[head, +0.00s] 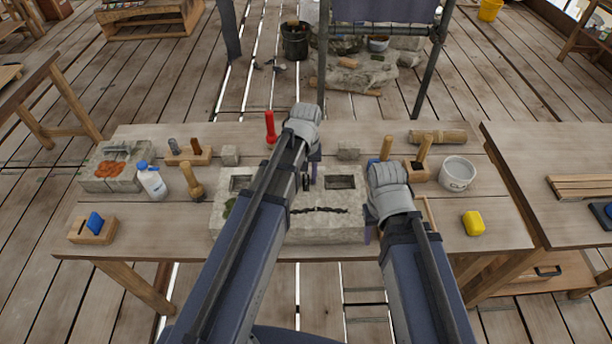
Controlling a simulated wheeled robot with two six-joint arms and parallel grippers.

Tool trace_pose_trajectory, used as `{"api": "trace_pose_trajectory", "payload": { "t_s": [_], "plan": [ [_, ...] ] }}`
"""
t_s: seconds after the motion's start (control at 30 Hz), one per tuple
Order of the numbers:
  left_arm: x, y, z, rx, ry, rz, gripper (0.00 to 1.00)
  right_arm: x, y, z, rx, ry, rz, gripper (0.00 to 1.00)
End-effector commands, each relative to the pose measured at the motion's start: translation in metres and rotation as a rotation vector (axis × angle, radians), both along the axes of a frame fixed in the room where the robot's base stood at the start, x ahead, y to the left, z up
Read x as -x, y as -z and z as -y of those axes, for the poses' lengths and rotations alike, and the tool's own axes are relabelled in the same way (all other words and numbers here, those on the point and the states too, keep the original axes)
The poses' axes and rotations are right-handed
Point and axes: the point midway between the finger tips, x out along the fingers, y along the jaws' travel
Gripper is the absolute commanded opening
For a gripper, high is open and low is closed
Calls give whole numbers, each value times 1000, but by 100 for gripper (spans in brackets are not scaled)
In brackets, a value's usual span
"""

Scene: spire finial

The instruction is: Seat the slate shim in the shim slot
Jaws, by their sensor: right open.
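A pale stone block (330,230) lies at the front middle of the table, with two dark rectangular recesses in its top. The right recess (340,182) is in clear view; the left recess (240,183) is partly behind my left arm. I cannot tell which opening is the shim slot, and I cannot pick out the slate shim for certain. My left gripper (314,168) is over the back of the block; its fingers are mostly hidden and I cannot tell if it holds anything. My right gripper (370,226) is open by the block's right end, largely hidden by its wrist.
A white bottle (152,181), wooden mallet (192,182) and blue item in a wooden holder (95,223) stand left. A red tool (270,128) stands behind. The table's front right is fairly clear.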

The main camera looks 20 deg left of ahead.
Motion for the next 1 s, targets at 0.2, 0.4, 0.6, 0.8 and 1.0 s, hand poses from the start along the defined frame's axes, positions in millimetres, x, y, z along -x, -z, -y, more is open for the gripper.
{"api": "trace_pose_trajectory", "payload": {
  "t_s": [0.2, 0.4, 0.6, 0.8, 1.0],
  "plan": [
    [0, 0, 0, 0, 0, 0, 43, 0, 0, 0, 0, 0, 0, 50],
    [0, -6, 0, 0, 0, 0, 43, 0, -6, 0, 0, 0, 0, 50],
    [0, -23, 0, 0, 0, 0, 43, 0, -23, 0, 0, 0, 0, 50],
    [0, -50, 0, 0, 0, 0, 43, 0, -50, 0, 0, -1, 0, 50],
    [0, -74, 0, 0, 0, 0, 43, 0, -73, 0, 0, -2, 0, 50]
  ]
}}
